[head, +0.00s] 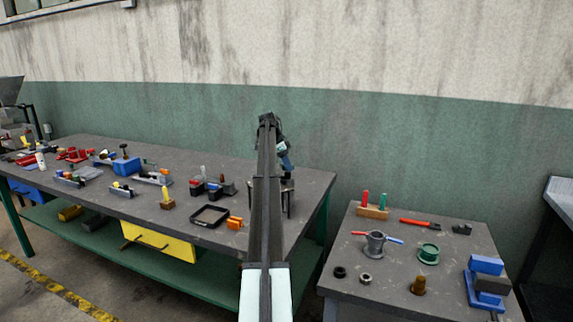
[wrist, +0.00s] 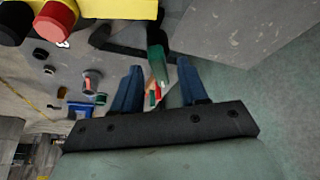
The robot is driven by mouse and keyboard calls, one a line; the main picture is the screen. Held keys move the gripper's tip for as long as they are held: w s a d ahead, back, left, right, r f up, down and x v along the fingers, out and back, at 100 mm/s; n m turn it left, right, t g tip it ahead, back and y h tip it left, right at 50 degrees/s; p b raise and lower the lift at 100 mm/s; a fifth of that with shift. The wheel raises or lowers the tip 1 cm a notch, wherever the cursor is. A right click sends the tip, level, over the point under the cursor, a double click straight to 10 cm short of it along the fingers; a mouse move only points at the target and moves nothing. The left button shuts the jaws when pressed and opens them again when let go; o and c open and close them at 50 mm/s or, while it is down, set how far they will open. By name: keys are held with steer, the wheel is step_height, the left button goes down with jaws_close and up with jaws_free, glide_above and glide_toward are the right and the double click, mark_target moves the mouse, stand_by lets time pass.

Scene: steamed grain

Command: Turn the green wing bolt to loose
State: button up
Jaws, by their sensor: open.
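My gripper (wrist: 158,72) is open, with its two blue fingers apart and nothing held between them. A dark green piece (wrist: 157,46), probably the green wing bolt, shows just beyond the fingertips in the wrist view, roughly in line with the gap. It sits at the end of a black bar (wrist: 120,46). I cannot make out its wings or its turn position, nor tell if a finger touches it. In the head view my arm hides the bolt, and only a bit of blue near my gripper (head: 285,160) shows at the far right end of the long bench.
A yellow box (wrist: 105,8) with a red knob (wrist: 56,20) and a black knob is close by in the wrist view. The long bench (head: 120,215) holds a black tray (head: 209,226) and several tools. The right table (head: 340,300) holds a grey mug-like part (head: 375,245) and blue vise (head: 486,280).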

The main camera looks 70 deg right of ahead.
steer(key=shift+c, duration=0.4)
jaws_close()
steer(key=shift+a, duration=0.1)
steer(key=n+t, duration=0.1)
steer(key=n, duration=0.2)
steer(key=n+h, duration=0.1)
steer(key=n, duration=0.1)
steer(key=shift+s+a+n+t+h, duration=0.1)
steer(key=shift+s+n+t+h, duration=0.05)
steer(key=shift+n+t+h, duration=0.2)
steer(key=n+t, duration=0.1)
steer(key=n, duration=0.2)
steer(key=n+t, duration=0.1)
steer(key=n, duration=0.2)
steer(key=shift+s+h, duration=0.1)
steer(key=shift+h, duration=0.15)
steer(key=shift+o, duration=0.4)
jaws_free()
